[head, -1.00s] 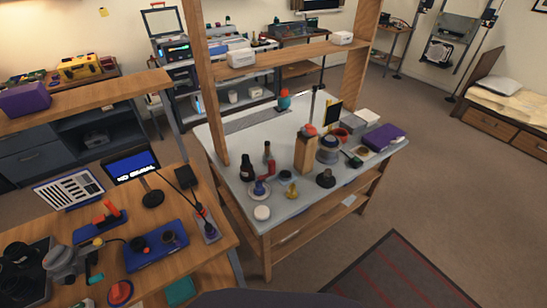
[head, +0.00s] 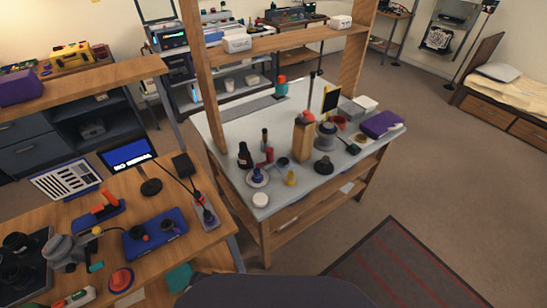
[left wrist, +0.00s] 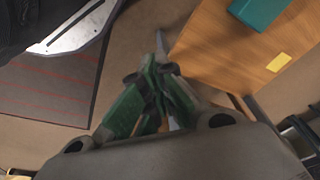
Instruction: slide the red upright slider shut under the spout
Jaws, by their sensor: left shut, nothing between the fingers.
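I cannot tell for sure which red part is the upright slider, and no spout is clear in these views. A red upright part (head: 266,157) stands among small bottles on the pale-topped bench (head: 225,131). Another red part (head: 105,199) sits tilted on a blue base on the wooden table. My left gripper (left wrist: 160,62) shows in the left wrist view with green fingers together and empty. It is over the floor beside a wooden tabletop's edge, touching nothing that I can see. My right gripper is in neither view.
The wooden table (head: 215,240) at left carries a screen (head: 127,153), a blue tray (head: 150,247) and a red button (head: 121,279). A tall wooden block (head: 302,140) stands on the bench. Open floor and a dark striped mat (head: 395,265) lie at right.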

